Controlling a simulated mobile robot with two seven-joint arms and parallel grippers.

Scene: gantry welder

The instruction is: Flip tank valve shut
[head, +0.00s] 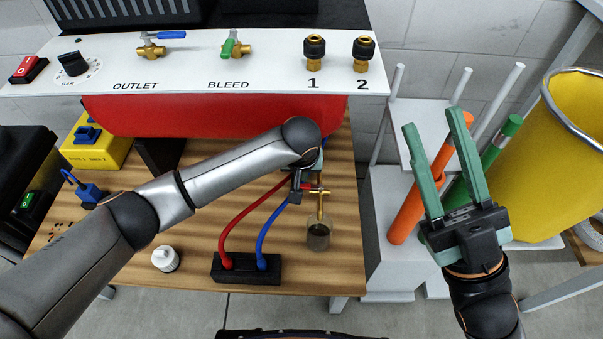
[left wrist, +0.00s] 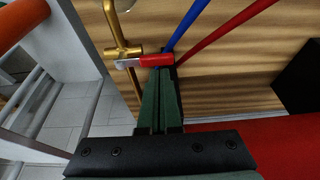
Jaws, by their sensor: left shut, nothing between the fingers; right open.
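A brass valve with a red lever (head: 305,187) sits on a brass pipe (head: 320,205) below the red tank (head: 200,115). In the left wrist view the red lever (left wrist: 160,60) lies across the brass pipe (left wrist: 125,60), its metal end at the pipe. My left gripper (left wrist: 163,78) is shut and empty, with its fingertips right at the lever; I cannot tell whether they touch it. In the head view my left arm hides most of that gripper. My right gripper (head: 433,125) is open and empty at the right, away from the valve.
A white panel (head: 200,62) above the tank carries a blue-handled outlet valve (head: 160,42) and a green-handled bleed valve (head: 236,46). Red and blue hoses run to a black block (head: 245,268) on the wooden table (head: 200,235). A yellow bin (head: 570,150) stands at the right.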

